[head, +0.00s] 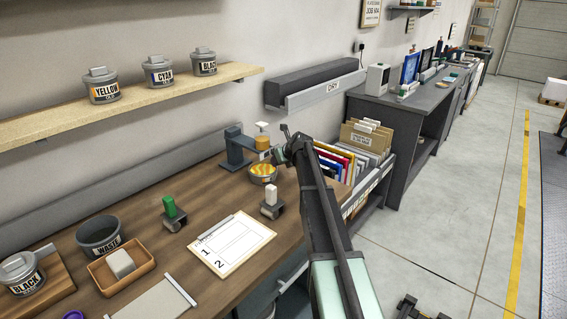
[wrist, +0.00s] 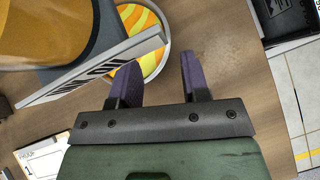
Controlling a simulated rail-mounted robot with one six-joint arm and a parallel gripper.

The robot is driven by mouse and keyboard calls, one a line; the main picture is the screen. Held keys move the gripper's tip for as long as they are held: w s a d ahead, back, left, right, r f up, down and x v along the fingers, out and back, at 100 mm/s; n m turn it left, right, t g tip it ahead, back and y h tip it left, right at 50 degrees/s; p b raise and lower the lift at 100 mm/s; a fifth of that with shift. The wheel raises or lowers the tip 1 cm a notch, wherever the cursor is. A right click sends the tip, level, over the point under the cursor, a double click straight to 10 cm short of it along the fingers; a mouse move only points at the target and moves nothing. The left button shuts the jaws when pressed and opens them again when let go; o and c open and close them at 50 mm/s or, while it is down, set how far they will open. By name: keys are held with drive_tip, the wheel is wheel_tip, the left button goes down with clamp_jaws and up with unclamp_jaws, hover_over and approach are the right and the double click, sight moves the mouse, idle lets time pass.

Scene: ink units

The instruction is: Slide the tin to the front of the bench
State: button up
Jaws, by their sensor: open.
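A round, shallow tin (head: 262,173) with a yellow and orange swirled inside stands on the wooden bench (head: 200,195), towards its far end. In the wrist view the tin (wrist: 151,52) shows at the top centre, partly covered by a white lettered plate and my left finger. My gripper (wrist: 157,72) is open, with its two purple fingers apart and nothing held between them. The left finger overlaps the tin's near rim in the picture; I cannot tell whether they touch. In the head view my gripper (head: 279,154) is just above and beside the tin, its fingers barely visible.
A blue-grey stand (head: 238,150) with an amber cylinder is close behind the tin. A white-handled roller (head: 271,203) and a green-handled roller (head: 173,214) stand nearer the front. A numbered clipboard (head: 232,244) lies on the bench. A folder rack (head: 352,160) borders the bench's right end.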

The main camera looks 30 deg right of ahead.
sight(270, 167)
drive_tip(key=b+x, duration=0.4)
drive_tip(key=x, duration=0.3)
drive_tip(key=shift+w+f, duration=0.2)
drive_tip(key=shift+r, duration=0.1)
clamp_jaws()
